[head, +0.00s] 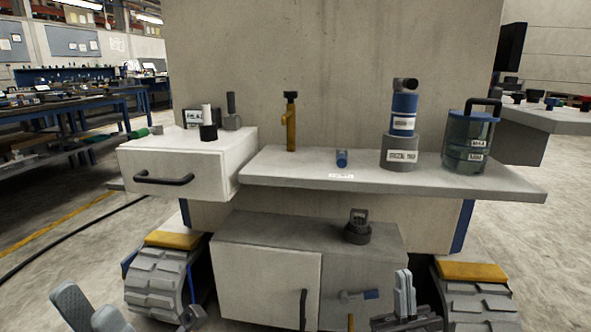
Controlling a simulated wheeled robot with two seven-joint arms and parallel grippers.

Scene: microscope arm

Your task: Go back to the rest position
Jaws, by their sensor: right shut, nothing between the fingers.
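My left gripper (88,304) is at the bottom left corner, with its two grey fingers apart and nothing visible between them. My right gripper (404,284) is at the bottom right of centre, with its fingers together and empty. It stands upright in front of the lower cabinet (268,283), below the grey shelf (500,188). Both grippers are apart from the objects on the shelf. The lower parts of both grippers are cut off by the picture's edge.
The shelf holds a yellow-brown tool (291,125), a small blue piece (342,158), a blue-grey cylinder stack (402,125) and a clear canister (468,145). A white drawer unit (180,163) is left. A dark knobbed part (357,228) sits on the cabinet. Tracked wheels (157,283) flank it.

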